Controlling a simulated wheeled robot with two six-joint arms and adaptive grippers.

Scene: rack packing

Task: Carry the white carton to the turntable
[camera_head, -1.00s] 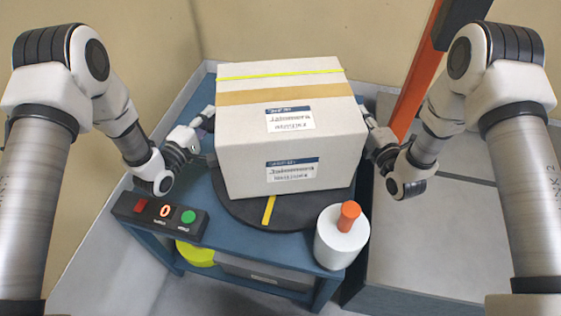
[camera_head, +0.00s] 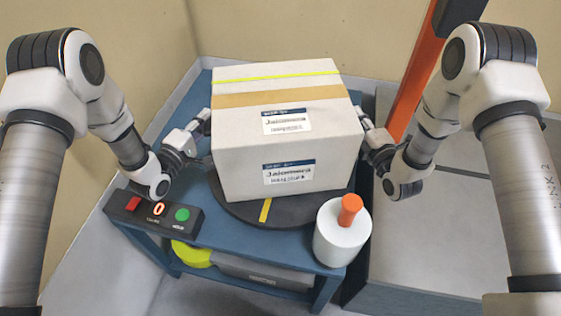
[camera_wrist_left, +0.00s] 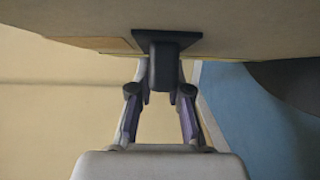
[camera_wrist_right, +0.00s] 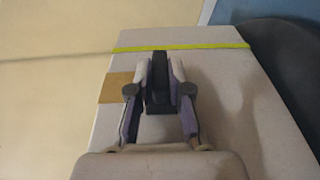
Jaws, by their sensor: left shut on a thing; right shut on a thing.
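The white carton (camera_head: 285,150) has a tan tape band, a yellow strap and two labels. It is upright over the black turntable (camera_head: 300,211), whose front rim and yellow mark show below it. I cannot tell whether its base touches the disc. My left gripper (camera_head: 200,127) is at the carton's left side, shut on a dark handle (camera_wrist_left: 164,65) fixed to that side. My right gripper (camera_head: 367,131) is at the right side, shut on a similar dark handle (camera_wrist_right: 159,85). The carton hides the rear of the turntable.
The turntable sits on a blue stand (camera_head: 190,238). At its front left is a control box (camera_head: 152,212) with red and green buttons and a display reading 0. A white cylinder with an orange knob (camera_head: 341,240) stands front right. An orange post (camera_head: 418,75) rises behind right.

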